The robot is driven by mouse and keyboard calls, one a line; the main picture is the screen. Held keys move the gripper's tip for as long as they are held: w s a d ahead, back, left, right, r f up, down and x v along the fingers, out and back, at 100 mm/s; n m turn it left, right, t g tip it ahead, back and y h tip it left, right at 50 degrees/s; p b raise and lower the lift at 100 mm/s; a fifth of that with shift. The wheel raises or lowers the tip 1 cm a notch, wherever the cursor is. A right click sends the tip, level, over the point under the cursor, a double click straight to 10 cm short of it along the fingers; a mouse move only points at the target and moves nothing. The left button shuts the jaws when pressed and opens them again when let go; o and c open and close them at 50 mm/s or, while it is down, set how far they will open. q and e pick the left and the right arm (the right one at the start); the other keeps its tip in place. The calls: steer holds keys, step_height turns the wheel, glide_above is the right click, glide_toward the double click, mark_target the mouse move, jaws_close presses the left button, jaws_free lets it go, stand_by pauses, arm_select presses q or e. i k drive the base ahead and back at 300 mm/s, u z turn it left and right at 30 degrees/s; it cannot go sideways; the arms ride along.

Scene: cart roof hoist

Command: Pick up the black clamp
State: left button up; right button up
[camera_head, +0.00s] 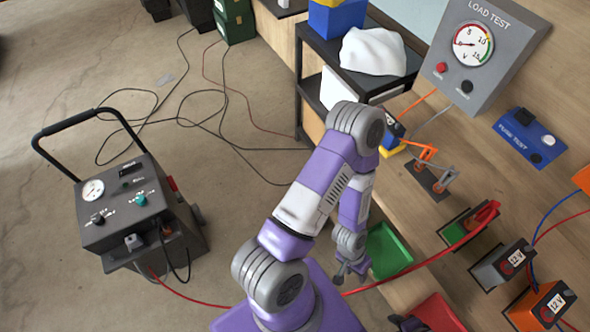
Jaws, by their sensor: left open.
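I cannot make out the black clamp for certain. A small dark piece (165,230) with a black cable sits at the front of the wheeled cart (125,205) on the left and may be it. My left gripper (350,274) points down beside the green bin (390,250), at the bench's near edge. It is open, and I see nothing between its fingers. It is far to the right of the cart. My right gripper is not in view.
A red clamp (484,216) is on a battery on the wooden bench (480,140). Its red cable (425,262) runs to the cart. A red bin (437,314) is at the bottom. Cables lie on the floor; much floor near the cart is clear.

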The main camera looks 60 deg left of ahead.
mark_target(164, 227)
steer(key=u, duration=5.55)
steer(key=i, duration=1.2)
steer(key=z, duration=2.25)
steer(key=i, duration=0.5)
